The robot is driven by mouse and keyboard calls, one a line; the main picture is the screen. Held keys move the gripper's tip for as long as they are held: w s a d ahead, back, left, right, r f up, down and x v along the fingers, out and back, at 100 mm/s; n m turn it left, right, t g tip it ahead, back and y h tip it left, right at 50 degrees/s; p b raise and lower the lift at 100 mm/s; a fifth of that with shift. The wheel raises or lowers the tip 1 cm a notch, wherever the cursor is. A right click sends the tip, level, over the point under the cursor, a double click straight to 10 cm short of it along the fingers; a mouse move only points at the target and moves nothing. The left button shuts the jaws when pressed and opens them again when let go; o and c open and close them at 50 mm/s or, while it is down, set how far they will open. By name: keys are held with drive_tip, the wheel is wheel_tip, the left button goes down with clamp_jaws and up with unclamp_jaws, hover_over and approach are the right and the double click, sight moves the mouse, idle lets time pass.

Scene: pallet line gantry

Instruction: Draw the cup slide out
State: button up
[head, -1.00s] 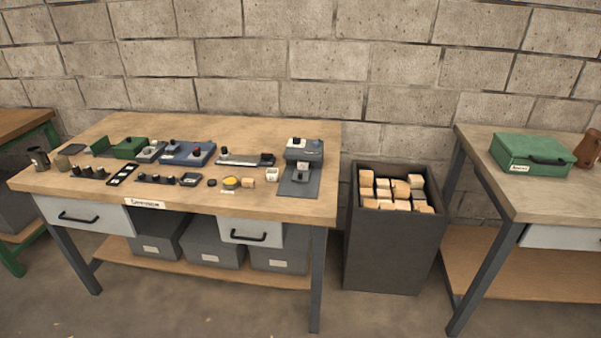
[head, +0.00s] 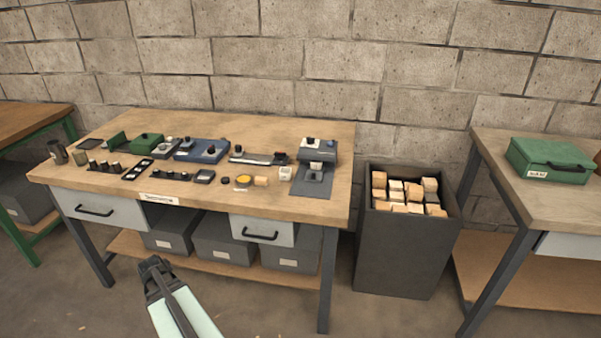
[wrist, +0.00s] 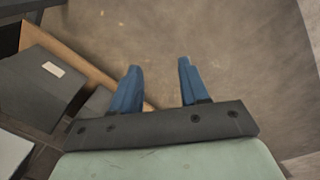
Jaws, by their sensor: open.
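A small grey machine (head: 318,150) stands at the right end of the workbench (head: 240,121), with a dark base plate (head: 312,186) reaching toward the front edge. A pale part sits beneath its head; I cannot tell whether this is the cup slide. A white cup-like block (head: 285,173) stands just left of the plate. My gripper (head: 154,268) is low in front of the bench, below the tabletop and well left of the machine. In the wrist view its blue fingers (wrist: 159,72) are apart, with nothing between them, over the floor.
Blue (head: 202,150) and green (head: 147,142) fixtures and several small parts cover the bench. Drawers (head: 262,232) hang under the front edge, with grey boxes (head: 291,256) on the shelf below. A bin of wooden blocks (head: 405,245) stands right of the bench.

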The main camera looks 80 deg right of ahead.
drive_tip(key=s+d+r+m+t+h, duration=0.15)
drive_tip(key=s+d+r, duration=0.25)
drive_tip(key=d+r, duration=0.75)
wheel_tip(320, 180, up, 26)
drive_tip(key=m+h, duration=0.2)
drive_tip(key=m, duration=0.7)
hover_over(313, 173)
drive_tip(key=a, duration=0.6)
drive_tip(key=shift+g, duration=0.35)
drive_tip(key=x, duration=1.3)
drive_tip(key=shift+s+d+f, duration=0.1)
drive_tip(key=shift+d+f, duration=0.1)
drive_tip(key=shift+d, duration=0.05)
drive_tip(key=shift+c, duration=0.3)
clamp_jaws()
